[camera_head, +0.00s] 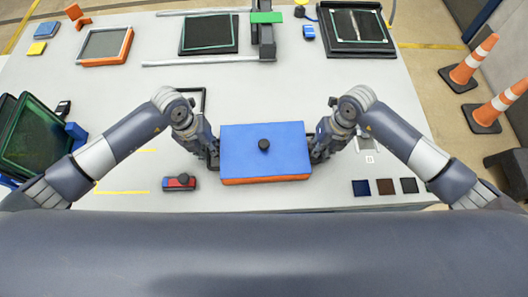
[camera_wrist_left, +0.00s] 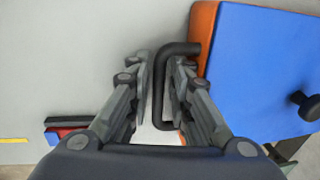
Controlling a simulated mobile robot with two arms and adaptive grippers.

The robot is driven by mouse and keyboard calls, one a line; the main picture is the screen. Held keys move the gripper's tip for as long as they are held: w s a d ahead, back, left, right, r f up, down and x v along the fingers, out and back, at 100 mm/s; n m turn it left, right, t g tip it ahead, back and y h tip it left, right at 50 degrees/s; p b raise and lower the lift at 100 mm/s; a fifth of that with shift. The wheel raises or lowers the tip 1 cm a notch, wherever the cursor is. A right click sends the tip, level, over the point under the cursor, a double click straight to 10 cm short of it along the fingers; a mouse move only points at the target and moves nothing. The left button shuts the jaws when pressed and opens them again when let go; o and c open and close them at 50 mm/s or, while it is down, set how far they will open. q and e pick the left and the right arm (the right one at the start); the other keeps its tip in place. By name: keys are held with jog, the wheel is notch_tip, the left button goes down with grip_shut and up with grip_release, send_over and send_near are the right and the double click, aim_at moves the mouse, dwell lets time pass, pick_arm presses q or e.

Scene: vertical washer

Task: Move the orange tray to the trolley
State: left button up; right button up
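The orange tray (camera_head: 265,180) lies on the light grey table, close to my body. A blue lid (camera_head: 290,150) with a black knob covers it, leaving an orange edge. My left gripper (camera_head: 212,155) is at its left side. In the left wrist view the left gripper's fingers (camera_wrist_left: 158,90) stand apart on either side of the tray's black handle (camera_wrist_left: 160,85), with a gap showing. My right gripper (camera_head: 318,150) is at the tray's right side; its fingertips are too small and hidden to judge. No trolley is clearly visible.
A red and blue device (camera_head: 180,182) lies left of the tray. Small dark squares (camera_head: 385,187) lie to its right. An orange-framed panel (camera_head: 106,46) and a green-topped rail (camera_head: 266,25) are farther back. Traffic cones (camera_head: 500,105) stand on the floor at right.

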pick_arm(q)
grip_shut()
pick_arm(e)
grip_shut()
pick_arm(q)
jog(key=shift+r, duration=0.15)
pick_arm(e)
jog(key=shift+r, duration=0.15)
